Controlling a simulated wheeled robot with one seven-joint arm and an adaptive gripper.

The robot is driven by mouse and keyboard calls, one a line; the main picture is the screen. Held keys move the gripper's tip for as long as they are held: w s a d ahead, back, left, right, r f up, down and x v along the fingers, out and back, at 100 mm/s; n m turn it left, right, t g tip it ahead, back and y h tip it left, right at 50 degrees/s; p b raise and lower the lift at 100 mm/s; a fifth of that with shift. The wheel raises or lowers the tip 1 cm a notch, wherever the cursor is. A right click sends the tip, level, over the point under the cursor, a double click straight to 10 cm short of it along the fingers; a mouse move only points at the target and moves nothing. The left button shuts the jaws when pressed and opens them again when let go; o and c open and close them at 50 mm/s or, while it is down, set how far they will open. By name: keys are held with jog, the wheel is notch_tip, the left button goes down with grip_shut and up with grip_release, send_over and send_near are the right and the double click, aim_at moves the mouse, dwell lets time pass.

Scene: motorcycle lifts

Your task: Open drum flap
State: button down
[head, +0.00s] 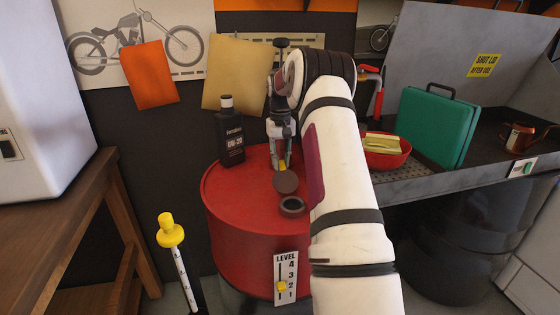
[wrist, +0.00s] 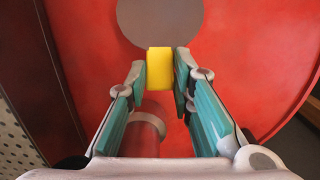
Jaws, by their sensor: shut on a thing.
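The red drum (head: 240,235) stands in the middle of the head view. My gripper (head: 282,163) reaches down over the drum top and is shut on this tab. In the wrist view the yellow tab (wrist: 159,68) sits between the teal fingers, with part of the flap (wrist: 160,20) beyond it. The flap's exact tilt is hard to tell.
A black bottle (head: 230,135) stands on the drum left of my gripper. A red bowl (head: 385,152), a green case (head: 430,125) and a copper mug (head: 517,138) are on the metal bench at right. A yellow-topped stick (head: 171,232) stands left of the drum.

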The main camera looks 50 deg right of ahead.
jog(key=shift+w+f, duration=0.1)
jog(key=shift+w, duration=0.05)
jog(key=c, duration=1.4)
grip_release()
notch_tip(320, 180, up, 12)
jog(key=shift+w+d, duration=0.2)
jog(key=shift+w, duration=0.1)
